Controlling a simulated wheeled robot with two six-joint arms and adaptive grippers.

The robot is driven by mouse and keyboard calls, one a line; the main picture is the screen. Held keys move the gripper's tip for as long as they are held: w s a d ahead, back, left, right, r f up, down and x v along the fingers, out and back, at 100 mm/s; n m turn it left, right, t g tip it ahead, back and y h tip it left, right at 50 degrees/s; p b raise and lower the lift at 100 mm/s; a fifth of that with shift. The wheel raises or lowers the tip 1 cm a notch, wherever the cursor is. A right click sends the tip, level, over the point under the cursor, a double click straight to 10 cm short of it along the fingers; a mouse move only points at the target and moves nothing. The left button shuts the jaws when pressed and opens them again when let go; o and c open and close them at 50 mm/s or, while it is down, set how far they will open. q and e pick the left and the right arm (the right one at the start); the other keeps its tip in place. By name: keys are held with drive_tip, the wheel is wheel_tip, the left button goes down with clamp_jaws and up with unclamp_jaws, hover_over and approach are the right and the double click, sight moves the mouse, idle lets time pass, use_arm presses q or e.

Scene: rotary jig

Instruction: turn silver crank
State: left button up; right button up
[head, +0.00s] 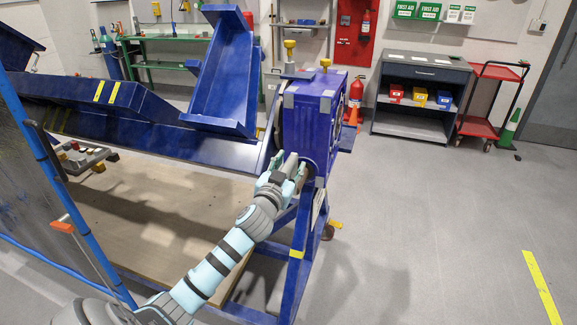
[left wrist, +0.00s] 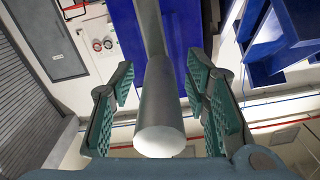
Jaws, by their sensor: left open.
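The silver crank shows best in the left wrist view, where its round handle (left wrist: 160,112) points toward the camera and its flat grey arm (left wrist: 148,28) runs up from the far end. My left gripper (head: 289,168) is open, with one green-padded finger on each side of the handle. Gaps show between the handle and both fingers. In the head view the gripper is at the lower front of the blue jig's end box (head: 310,112) and hides much of the crank. My right gripper is not in view.
The blue tilted frame (head: 222,75) of the jig extends left from the end box. A blue-posted mesh panel (head: 40,160) stands at the near left. A grey cabinet (head: 421,90) and a red trolley (head: 490,100) stand at the back right. The floor at right is clear.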

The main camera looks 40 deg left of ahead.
use_arm(q)
clamp_jaws()
idle(0.5)
